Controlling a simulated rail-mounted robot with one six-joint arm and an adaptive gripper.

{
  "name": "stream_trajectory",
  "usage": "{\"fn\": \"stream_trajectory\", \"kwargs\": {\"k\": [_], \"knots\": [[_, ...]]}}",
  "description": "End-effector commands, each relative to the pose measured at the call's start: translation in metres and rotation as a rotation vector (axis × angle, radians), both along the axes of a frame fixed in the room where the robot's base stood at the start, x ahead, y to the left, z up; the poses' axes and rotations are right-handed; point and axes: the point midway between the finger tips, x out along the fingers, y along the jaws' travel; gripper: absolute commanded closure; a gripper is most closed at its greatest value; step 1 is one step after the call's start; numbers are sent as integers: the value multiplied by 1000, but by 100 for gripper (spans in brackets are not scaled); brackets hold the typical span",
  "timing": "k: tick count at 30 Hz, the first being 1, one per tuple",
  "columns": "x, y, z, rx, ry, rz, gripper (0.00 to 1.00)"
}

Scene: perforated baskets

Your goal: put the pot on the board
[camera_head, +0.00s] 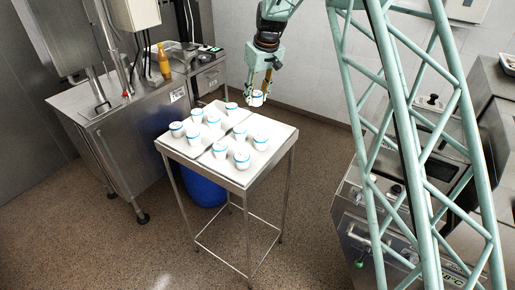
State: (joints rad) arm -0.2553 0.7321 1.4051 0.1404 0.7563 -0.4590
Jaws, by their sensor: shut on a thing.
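My gripper (261,92) hangs above the far right side of the small table. It is shut on a white pot (256,100) with a blue band, held in the air above and behind the table's far edge. A pale board (206,160) lies on the table top, with seams that seem to divide it into panels. Several similar white pots with blue bands stand upright on it, such as one at the front (242,160), one at the right (260,141) and one at the back (231,108). The fingertips partly hide the held pot.
The metal table (236,186) has thin legs, with a blue drum (204,188) beneath. A steel counter (118,108) at the left carries an orange bottle (164,62). Steel machines stand at the right behind my green lattice frame. Brown floor is open around the table.

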Motion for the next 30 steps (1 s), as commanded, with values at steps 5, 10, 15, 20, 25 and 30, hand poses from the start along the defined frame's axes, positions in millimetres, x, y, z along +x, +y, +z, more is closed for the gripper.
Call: {"fn": "stream_trajectory", "kwargs": {"k": [5,10,15,20,25,30], "knots": [[0,0,0,0,0,0,79],[0,0,1,0,0,0,79],[0,0,0,0,0,-1,79],[0,0,-9,0,0,-1,79],[0,0,-29,0,1,-1,79],[0,0,-50,-1,1,0,79]]}}
